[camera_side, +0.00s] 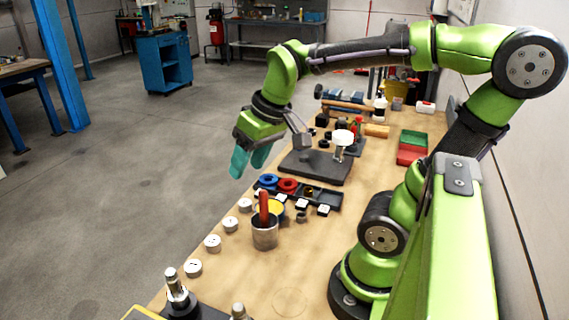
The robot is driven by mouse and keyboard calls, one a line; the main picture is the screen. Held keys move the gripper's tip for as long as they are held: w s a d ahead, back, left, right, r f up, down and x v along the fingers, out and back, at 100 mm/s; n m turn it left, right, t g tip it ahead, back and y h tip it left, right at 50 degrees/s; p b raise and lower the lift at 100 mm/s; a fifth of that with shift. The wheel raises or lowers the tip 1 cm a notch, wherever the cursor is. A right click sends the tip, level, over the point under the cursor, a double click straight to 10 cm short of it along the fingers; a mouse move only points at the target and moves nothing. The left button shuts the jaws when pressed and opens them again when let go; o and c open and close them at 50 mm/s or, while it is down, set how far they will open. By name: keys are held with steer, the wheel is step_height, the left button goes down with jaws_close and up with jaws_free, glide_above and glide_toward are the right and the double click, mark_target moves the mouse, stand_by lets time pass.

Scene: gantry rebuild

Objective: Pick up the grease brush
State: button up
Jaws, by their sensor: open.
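A red handle (264,207), which looks like the grease brush's, stands up out of a grey metal cup (265,236) near the front of the bench. Its lower end is hidden inside the cup. My gripper (249,163) has teal fingers pointing down and is open and empty. It hangs above and behind the cup in the picture, out by the bench's left edge, well apart from the handle.
A black tray (322,199) with blue and red rings lies behind the cup. A dark plate (314,167) bears a white-topped post (342,143). Several white discs (213,243) line the left edge. Metal fittings (176,287) stand in front. Red and green bins (412,147) sit farther back.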

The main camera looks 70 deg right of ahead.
mark_target(263, 191)
steer(key=d+r+n+g+h, duration=0.1)
steer(key=d+r+n+g, duration=0.25)
steer(key=d+n, duration=0.2)
steer(key=shift+g, duration=0.45)
steer(key=f, duration=1.1)
steer(key=shift+a+f, duration=0.25)
steer(key=shift+a, duration=0.05)
steer(key=shift+w+d+f, duration=0.1)
steer(key=shift+d+f, duration=0.05)
steer(key=shift+f, duration=1.4)
steer(key=shift+w+d+f, duration=0.1)
steer(key=shift+f, duration=1.45)
jaws_close()
